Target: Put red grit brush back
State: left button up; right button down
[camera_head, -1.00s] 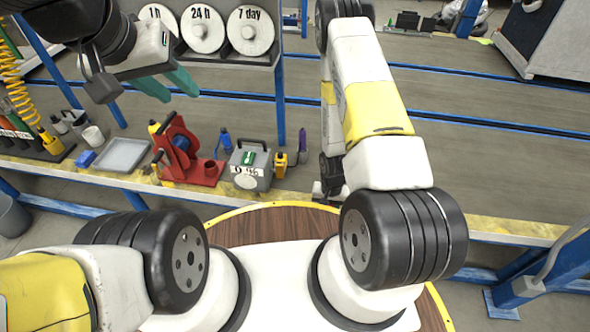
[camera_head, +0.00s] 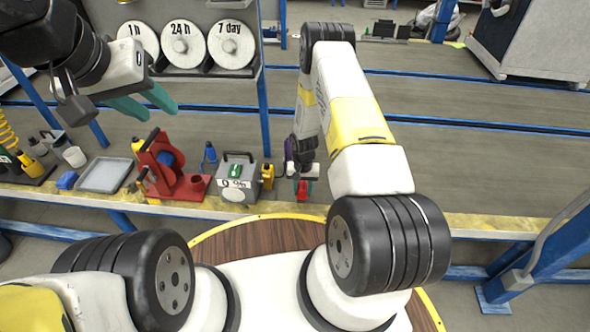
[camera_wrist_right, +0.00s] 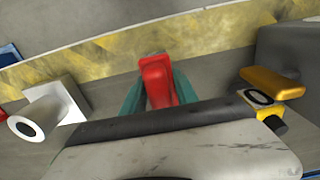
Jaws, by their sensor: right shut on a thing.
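My right gripper (camera_head: 303,178) is low over the bench's right part, right of the grey box. It is shut on a red object, which I take to be the red grit brush (camera_head: 302,191). In the right wrist view the red brush (camera_wrist_right: 157,82) sits between the two teal fingers (camera_wrist_right: 158,98), and its lower end is hidden by the gripper body. I cannot tell whether the brush touches the bench. My left gripper (camera_head: 143,104) hangs above the bench at the left, its teal fingers apart and empty.
The yellow-edged bench (camera_head: 400,219) holds a dark rack (camera_head: 38,172), a grey tray (camera_head: 104,174), a red device (camera_head: 170,172), a grey box (camera_head: 238,180) and a yellow bottle (camera_head: 268,175). In the wrist view, a white cylinder (camera_wrist_right: 42,115) and a yellow-topped item (camera_wrist_right: 272,84) flank the brush.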

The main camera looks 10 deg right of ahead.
aim_at(302, 196)
jog(key=shift+f, duration=1.75)
jog(key=shift+f, duration=0.15)
jog(key=c, duration=0.9)
grip_release()
jog(key=shift+c, duration=0.2)
